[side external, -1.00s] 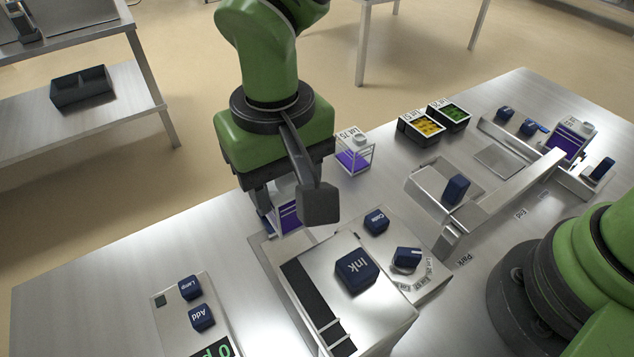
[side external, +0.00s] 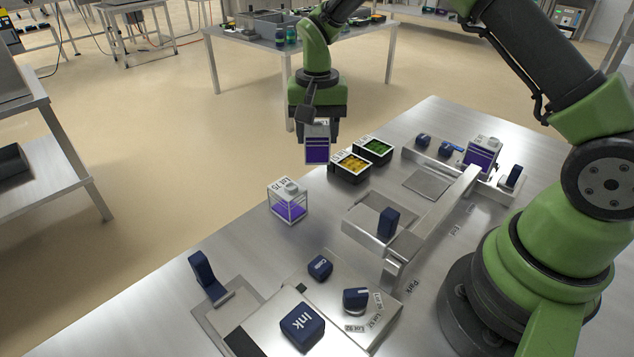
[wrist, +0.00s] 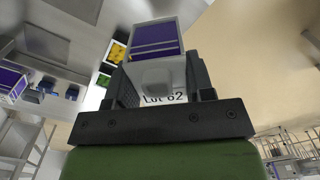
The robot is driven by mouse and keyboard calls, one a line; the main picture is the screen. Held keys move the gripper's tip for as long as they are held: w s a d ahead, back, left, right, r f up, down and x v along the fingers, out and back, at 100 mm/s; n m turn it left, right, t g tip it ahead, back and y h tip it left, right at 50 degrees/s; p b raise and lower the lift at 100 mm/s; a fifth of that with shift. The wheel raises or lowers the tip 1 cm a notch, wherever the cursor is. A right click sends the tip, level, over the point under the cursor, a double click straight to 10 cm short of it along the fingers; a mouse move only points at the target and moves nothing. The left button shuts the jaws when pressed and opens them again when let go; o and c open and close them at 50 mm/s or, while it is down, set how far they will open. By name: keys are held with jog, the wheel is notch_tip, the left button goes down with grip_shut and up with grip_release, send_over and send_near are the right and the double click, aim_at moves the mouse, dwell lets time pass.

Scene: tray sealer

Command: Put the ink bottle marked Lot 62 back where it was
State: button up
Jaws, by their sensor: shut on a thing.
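Another ink bottle (side external: 287,205), marked Lot 75, stands upright on the table, largely clear with purple low down. A third purple bottle (side external: 481,156) stands at the far right end of the sealer; its marking is too small to read.
Yellow (side external: 350,168) and green (side external: 373,151) food trays stand on the table, below and right of the held bottle. The ink unit (side external: 275,330) has an Ink button, a Code button, a dial and a blue-handled lever (side external: 207,278). Bare table lies around the Lot 75 bottle.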

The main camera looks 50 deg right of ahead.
notch_tip(320, 180, down, 9)
jog(key=shift+r, duration=0.2)
dwell(0.3)
jog(key=o, duration=1)
jog(key=shift+f, duration=0.15)
jog(key=shift+o, duration=0.2)
